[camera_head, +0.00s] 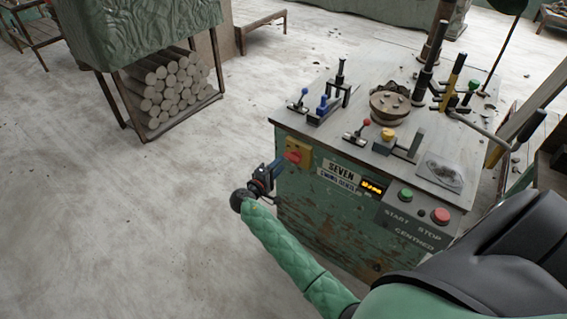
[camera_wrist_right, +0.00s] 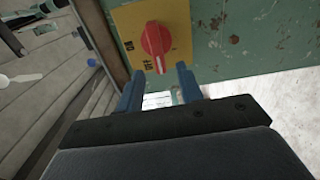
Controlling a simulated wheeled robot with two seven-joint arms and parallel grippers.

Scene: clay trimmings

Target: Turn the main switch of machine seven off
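The main switch is a red rotary knob (camera_head: 292,157) on a yellow plate (camera_head: 303,150), at the upper left of the green front of the machine marked SEVEN (camera_head: 330,213). In the right wrist view the red knob (camera_wrist_right: 155,39) has its pointed end toward my gripper. Dark lettering beside it is turned round and hard to read. My right gripper (camera_head: 277,168) is just in front of the plate. My left gripper is not in view.
A green START button (camera_head: 405,194) and a red STOP button (camera_head: 440,215) are on the same front, beside a lit display (camera_head: 372,186). Levers and a round dish (camera_head: 390,106) are on top. A rack of grey rolls (camera_head: 170,88) stands left. Floor between is clear.

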